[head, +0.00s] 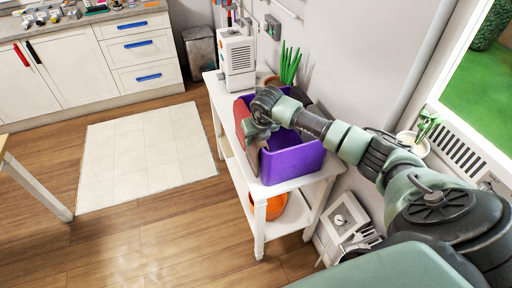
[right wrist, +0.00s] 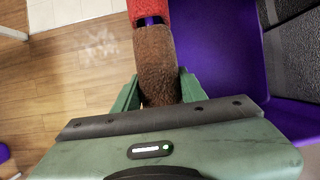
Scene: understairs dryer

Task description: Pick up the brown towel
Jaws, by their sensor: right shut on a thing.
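The brown towel (right wrist: 158,62) shows in the right wrist view between the two fingers of my right gripper (right wrist: 158,90), which is shut on it. In the head view my right gripper (head: 258,138) is at the left wall of a purple bin (head: 296,160), and part of the brown towel (head: 252,158) shows below it. A red cloth (head: 241,114) lies just beyond the brown towel along the same wall; it also shows at the top of the right wrist view (right wrist: 148,10). The gripper hides part of the towel. My left gripper is not in view.
The bin stands on a white shelf unit (head: 259,213) with an orange round thing (head: 269,206) on its lower level. A white machine (head: 237,60) and a green plant (head: 290,63) stand behind the bin.

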